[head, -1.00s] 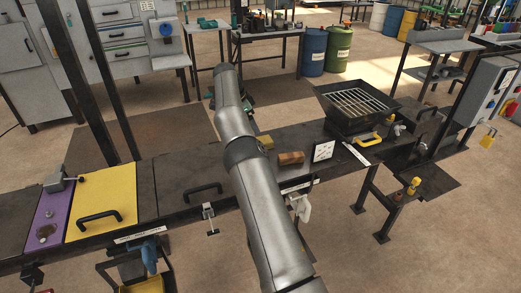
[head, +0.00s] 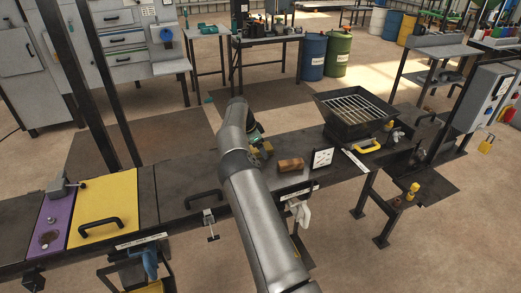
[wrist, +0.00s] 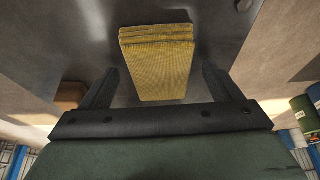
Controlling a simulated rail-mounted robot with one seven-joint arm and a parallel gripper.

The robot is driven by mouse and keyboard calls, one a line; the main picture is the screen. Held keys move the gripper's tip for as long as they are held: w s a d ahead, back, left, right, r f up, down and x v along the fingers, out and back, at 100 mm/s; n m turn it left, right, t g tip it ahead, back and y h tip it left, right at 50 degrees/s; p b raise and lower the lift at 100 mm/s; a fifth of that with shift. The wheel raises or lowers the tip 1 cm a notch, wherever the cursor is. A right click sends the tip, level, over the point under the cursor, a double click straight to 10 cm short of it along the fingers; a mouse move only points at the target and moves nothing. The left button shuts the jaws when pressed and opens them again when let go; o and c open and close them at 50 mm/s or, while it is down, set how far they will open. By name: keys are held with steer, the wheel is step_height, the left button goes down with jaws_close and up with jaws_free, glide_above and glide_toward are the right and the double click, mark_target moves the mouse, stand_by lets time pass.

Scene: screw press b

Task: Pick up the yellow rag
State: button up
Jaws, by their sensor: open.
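The yellow rag (wrist: 157,65) is a folded, layered block lying on the dark metal bench top. In the wrist view it sits ahead of and between the two fingers of my gripper (wrist: 160,85), which are spread open with nothing held. The rag's near end reaches down between the fingers, and I see a gap on each side. In the head view only a small part of the rag (head: 266,149) shows beside my arm. My gripper is mostly hidden there behind my arm.
A brown wooden block (head: 291,165) lies right of the rag, with a small white sign (head: 322,158) beside it. A black tray with a grate (head: 356,112) stands further right. A black handle (head: 205,198) and a yellow panel (head: 115,200) are to the left.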

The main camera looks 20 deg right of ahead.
steer(key=shift+f, duration=0.25)
stand_by(0.3)
steer(key=c, duration=1.1)
